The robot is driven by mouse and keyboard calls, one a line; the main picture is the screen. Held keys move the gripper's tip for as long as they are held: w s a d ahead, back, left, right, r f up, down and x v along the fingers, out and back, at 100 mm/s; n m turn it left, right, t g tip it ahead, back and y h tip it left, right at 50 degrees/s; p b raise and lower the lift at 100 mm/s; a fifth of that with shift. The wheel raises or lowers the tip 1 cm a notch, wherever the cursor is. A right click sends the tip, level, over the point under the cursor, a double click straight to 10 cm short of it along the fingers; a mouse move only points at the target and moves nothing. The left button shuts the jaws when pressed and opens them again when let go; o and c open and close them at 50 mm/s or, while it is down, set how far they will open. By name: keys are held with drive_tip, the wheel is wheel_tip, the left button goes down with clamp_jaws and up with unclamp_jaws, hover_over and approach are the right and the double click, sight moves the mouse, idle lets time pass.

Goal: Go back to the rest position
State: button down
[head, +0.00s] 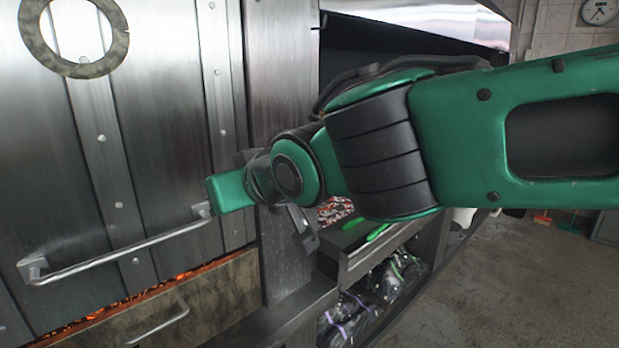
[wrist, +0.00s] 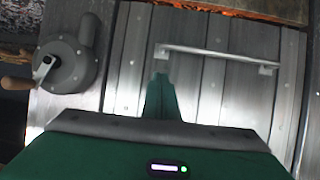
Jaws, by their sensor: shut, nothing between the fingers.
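My gripper (head: 212,194) is at the left end of my green arm in the head view, in front of the steel grill door (head: 160,130). Its green fingers show together as one narrow block in the wrist view (wrist: 161,88), shut and empty. The tip appears close to one end of the long door handle (head: 120,243); I cannot tell whether they touch. That handle also shows in the wrist view (wrist: 215,54), beyond the fingertips. My arm is stretched out across the head view and hides part of the grill front.
An ash drawer (head: 185,305) with glowing embers (head: 120,305) along its top sits under the door. A crank with a wooden knob (wrist: 15,83) is at the left of the wrist view. A shelf with bagged goods (head: 370,300) stands right of the grill. Open floor (head: 520,280) lies farther right.

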drive_tip(key=w+d+f+m+g+h, duration=0.1)
drive_tip(key=w+d+f+m+h, duration=0.2)
drive_tip(key=d, duration=0.9)
drive_tip(key=w+d+f+m+h, duration=0.15)
drive_tip(key=d+f, duration=0.25)
drive_tip(key=d, duration=0.8)
drive_tip(key=w+d+f+m+g+h, duration=0.1)
drive_tip(key=w+d+f+m+h, duration=0.2)
drive_tip(key=d, duration=0.9)
drive_tip(key=s+d+f+m+g+h, duration=0.1)
drive_tip(key=s+d+f+m+g, duration=0.1)
drive_tip(key=s+d+f, duration=0.35)
drive_tip(key=s+d+f+m+g+h, duration=0.2)
drive_tip(key=s+d, duration=0.5)
drive_tip(key=d, duration=0.4)
drive_tip(key=s+d+f+m+g+y, duration=0.1)
drive_tip(key=s+d+f+m, duration=0.1)
drive_tip(key=s, duration=0.5)
drive_tip(key=s+d+f+m+g+y, duration=0.1)
drive_tip(key=s+d+f+m+g, duration=0.1)
drive_tip(key=s, duration=0.5)
drive_tip(key=shift+s+d, duration=0.25)
drive_tip(key=shift+d, duration=0.55)
